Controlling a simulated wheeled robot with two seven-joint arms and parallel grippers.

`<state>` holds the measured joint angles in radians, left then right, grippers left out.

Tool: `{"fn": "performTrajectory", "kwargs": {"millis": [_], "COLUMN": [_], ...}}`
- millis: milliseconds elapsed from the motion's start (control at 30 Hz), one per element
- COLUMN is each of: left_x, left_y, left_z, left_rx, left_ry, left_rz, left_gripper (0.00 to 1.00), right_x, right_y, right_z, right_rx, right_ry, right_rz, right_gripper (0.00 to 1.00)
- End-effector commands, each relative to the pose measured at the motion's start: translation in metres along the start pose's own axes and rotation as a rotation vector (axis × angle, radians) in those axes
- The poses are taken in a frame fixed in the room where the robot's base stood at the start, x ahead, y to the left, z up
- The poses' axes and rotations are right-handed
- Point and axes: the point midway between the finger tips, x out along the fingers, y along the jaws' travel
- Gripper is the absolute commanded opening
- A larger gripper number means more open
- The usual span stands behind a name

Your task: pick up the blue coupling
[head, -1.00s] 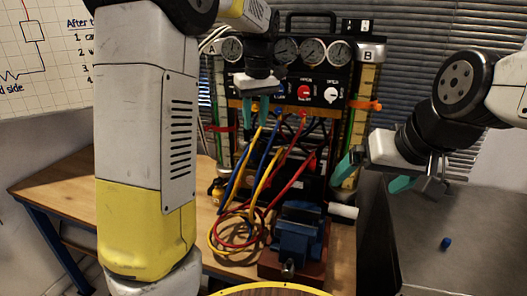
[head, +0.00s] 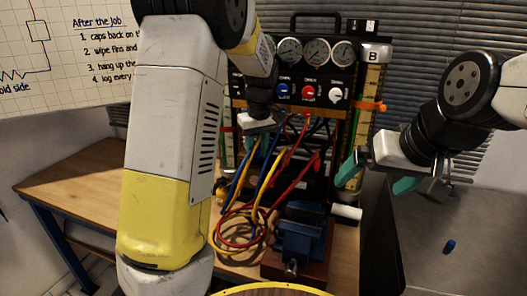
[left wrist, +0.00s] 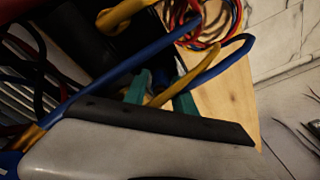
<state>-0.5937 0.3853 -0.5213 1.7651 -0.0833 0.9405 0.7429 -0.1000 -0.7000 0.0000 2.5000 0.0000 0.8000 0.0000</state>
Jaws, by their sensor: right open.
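Blue hose (head: 241,172) hangs from the black gauge panel among yellow and red ones; I cannot clearly make out a coupling on it. A small blue cylinder (head: 449,246) lies on the grey bench at right; I cannot tell whether it is the blue coupling. My left gripper (head: 256,146) points down in front of the panel, among the hoses. In the left wrist view its green fingers (left wrist: 160,94) stand apart, partly hidden by a yellow hose (left wrist: 190,75); a dark bluish shape shows between them. My right gripper (head: 375,178) is open and empty, right of the panel.
A blue vise (head: 299,232) stands on the wooden bench (head: 75,185), with coiled hoses (head: 238,228) to its left. The gauge panel (head: 312,75) is behind them. The grey bench (head: 465,220) is mostly clear. A whiteboard (head: 70,60) hangs at the left.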

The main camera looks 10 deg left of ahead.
Motion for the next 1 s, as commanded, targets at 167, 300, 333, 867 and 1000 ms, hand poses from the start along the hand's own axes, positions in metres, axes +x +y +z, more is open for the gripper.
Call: {"fn": "performTrajectory", "kwargs": {"millis": [167,300,333,867,1000], "left_x": [0.0,-0.001,-0.001,-0.019,-0.039], "left_y": [0.0,0.0,0.0,0.001,0.001], "left_z": [0.0,0.0,0.0,-0.003,-0.005], "left_rx": [0.0,0.0,0.0,0.0,0.0], "left_ry": [0.0,0.0,0.0,0.001,0.001], "left_rz": [0.0,0.0,0.0,0.003,0.004], "left_gripper": [0.2,0.0,0.0,0.0,0.0], "right_x": [0.0,0.0,0.0,0.0,0.0], "right_y": [0.0,0.0,0.0,0.0,0.0], "right_z": [0.0,0.0,0.0,0.0,0.0], "right_rx": [0.0,0.0,0.0,0.0,0.0], "right_ry": [0.0,0.0,0.0,0.0,0.0], "right_rz": [0.0,0.0,0.0,0.0,0.0], "right_gripper": [1.0,1.0,1.0,1.0,1.0]}}
